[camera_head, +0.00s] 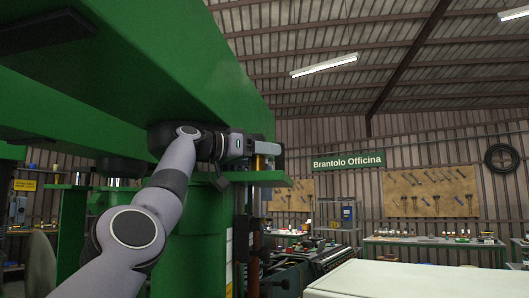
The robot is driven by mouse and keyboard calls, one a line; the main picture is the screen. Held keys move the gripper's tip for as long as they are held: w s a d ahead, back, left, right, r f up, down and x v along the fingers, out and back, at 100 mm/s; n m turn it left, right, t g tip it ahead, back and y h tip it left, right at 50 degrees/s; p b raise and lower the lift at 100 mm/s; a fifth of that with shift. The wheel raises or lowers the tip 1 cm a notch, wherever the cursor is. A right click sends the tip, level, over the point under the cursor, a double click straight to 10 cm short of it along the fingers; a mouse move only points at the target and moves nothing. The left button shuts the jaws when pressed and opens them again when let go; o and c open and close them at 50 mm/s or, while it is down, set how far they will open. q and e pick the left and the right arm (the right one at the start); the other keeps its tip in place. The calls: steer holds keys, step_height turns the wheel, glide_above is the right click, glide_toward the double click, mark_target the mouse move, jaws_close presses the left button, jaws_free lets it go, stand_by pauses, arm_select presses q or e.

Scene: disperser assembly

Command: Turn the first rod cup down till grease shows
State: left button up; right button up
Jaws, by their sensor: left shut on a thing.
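My left arm reaches up from the lower left, and my left gripper (262,148) is high beside the green machine, under its big overhanging beam. It is shut on what looks like the first rod cup (260,163), a small brass-yellow piece just above a green bracket plate (268,179). The fingers hide most of the cup, and I see no grease at this size. A brownish vertical rod (254,240) runs below the plate. My right gripper is not in view.
The green beam (180,60) overhangs the arm closely. A white surface (400,281) fills the lower right. Benches (435,241) and tool boards (430,192) line the back wall. The space right of the gripper is open.

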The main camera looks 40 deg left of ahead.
arm_select(q)
steer(key=o, duration=1)
steer(key=shift+s, duration=0.1)
steer(key=shift+c, duration=0.2)
steer(key=shift+s+a+f, duration=0.1)
steer(key=shift+s, duration=0.05)
steer(key=b+v, duration=0.3)
steer(key=v, duration=0.3)
steer(key=shift+b, duration=0.3)
steer(key=shift+s+a, duration=0.15)
steer(key=shift+s, duration=0.25)
